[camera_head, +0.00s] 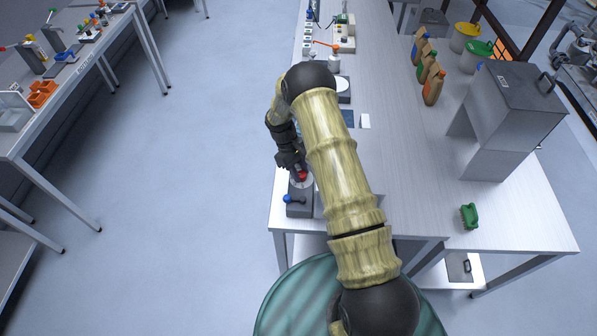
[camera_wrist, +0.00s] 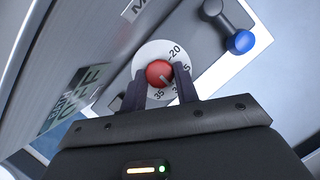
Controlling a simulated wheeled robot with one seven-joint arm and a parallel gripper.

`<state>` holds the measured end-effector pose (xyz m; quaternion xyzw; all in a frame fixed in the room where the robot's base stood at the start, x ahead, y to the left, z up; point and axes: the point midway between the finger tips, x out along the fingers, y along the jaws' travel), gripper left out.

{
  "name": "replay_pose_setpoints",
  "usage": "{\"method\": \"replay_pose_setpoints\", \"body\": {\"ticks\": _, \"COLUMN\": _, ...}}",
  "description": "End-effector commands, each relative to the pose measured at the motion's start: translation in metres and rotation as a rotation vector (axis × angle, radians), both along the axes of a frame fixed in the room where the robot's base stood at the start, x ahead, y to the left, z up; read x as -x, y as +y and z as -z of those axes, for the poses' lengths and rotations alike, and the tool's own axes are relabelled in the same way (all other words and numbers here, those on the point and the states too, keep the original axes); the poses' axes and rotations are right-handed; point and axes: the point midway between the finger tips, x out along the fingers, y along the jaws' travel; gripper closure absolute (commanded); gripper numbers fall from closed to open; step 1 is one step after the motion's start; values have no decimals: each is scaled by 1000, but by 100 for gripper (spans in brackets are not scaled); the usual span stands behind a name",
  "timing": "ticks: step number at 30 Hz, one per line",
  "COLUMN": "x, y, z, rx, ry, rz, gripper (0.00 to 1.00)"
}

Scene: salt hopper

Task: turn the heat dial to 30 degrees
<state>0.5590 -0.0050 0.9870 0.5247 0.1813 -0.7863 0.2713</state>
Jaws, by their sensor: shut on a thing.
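The heat dial has a round red knob (camera_wrist: 159,73) on a white scale disc (camera_wrist: 150,50) with dark numbers. My gripper (camera_wrist: 160,88) is shut on the red knob, one dark finger on each side. In the head view the red knob (camera_head: 302,175) sits on a grey box (camera_head: 300,207) at the bench's near left corner, with my gripper (camera_head: 299,169) over it.
A blue-ended lever (camera_wrist: 240,42) is beside the dial; its blue ball (camera_head: 288,199) also shows in the head view.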

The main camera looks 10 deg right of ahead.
Motion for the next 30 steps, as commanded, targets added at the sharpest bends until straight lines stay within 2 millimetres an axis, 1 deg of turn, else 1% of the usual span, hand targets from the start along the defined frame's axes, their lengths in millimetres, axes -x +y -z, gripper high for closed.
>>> {"method": "replay_pose_setpoints", "body": {"ticks": 1, "x": -1, "y": -1, "z": -1, "rx": 0, "ry": -4, "rz": -1, "gripper": 92}}
{"method": "replay_pose_setpoints", "body": {"ticks": 2, "x": -1, "y": -1, "z": -1, "rx": 0, "ry": -4, "rz": -1, "gripper": 68}}
{"method": "replay_pose_setpoints", "body": {"ticks": 3, "x": -2, "y": -1, "z": -1, "rx": 0, "ry": -4, "rz": -1, "gripper": 60}}
{"method": "replay_pose_setpoints", "body": {"ticks": 5, "x": -1, "y": -1, "z": -1, "rx": 0, "ry": -4, "rz": -1, "gripper": 48}}
{"method": "replay_pose_setpoints", "body": {"ticks": 14, "x": -1, "y": 0, "z": -1, "rx": 0, "ry": -2, "rz": -2, "gripper": 48}}
{"method": "replay_pose_setpoints", "body": {"ticks": 19, "x": -5, "y": 2, "z": -9, "rx": 0, "ry": -4, "rz": -1, "gripper": 48}}
{"method": "replay_pose_setpoints", "body": {"ticks": 23, "x": -11, "y": 7, "z": -25, "rx": 1, "ry": -7, "rz": -2, "gripper": 48}}
{"method": "replay_pose_setpoints", "body": {"ticks": 30, "x": -26, "y": 19, "z": -69, "rx": 0, "ry": -9, "rz": -3, "gripper": 48}}
